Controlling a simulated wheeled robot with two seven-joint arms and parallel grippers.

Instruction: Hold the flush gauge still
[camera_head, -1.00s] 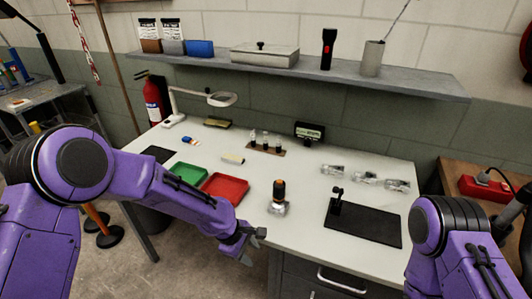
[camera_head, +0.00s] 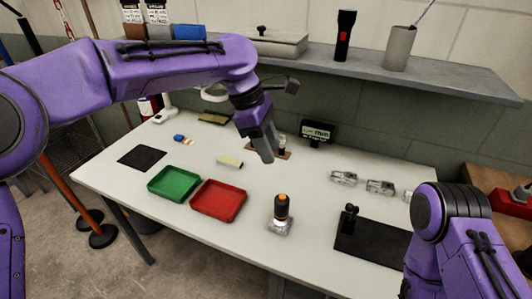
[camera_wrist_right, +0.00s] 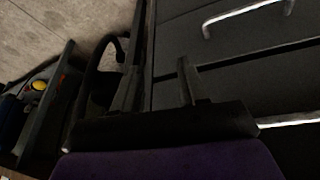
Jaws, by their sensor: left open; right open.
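I cannot be sure which tool is the flush gauge. A small black upright tool (camera_head: 349,219) stands at the left edge of a black mat (camera_head: 372,240). A black cylinder with an orange top (camera_head: 281,207) stands upright on a clear or metallic block. A dark display box (camera_head: 317,132) with a lit readout stands at the back. My left gripper (camera_head: 266,156) is open and points down in front of the wooden rack (camera_head: 284,155), partly hiding it. My right gripper (camera_wrist_right: 157,75) is open and empty in its wrist view, in front of drawer fronts.
A green tray (camera_head: 174,184) and a red tray (camera_head: 218,200) lie on the white table (camera_head: 255,235). A pale block (camera_head: 230,162) lies behind them. Clear parts (camera_head: 379,187) lie at the right. A shelf (camera_head: 440,82) overhangs the back.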

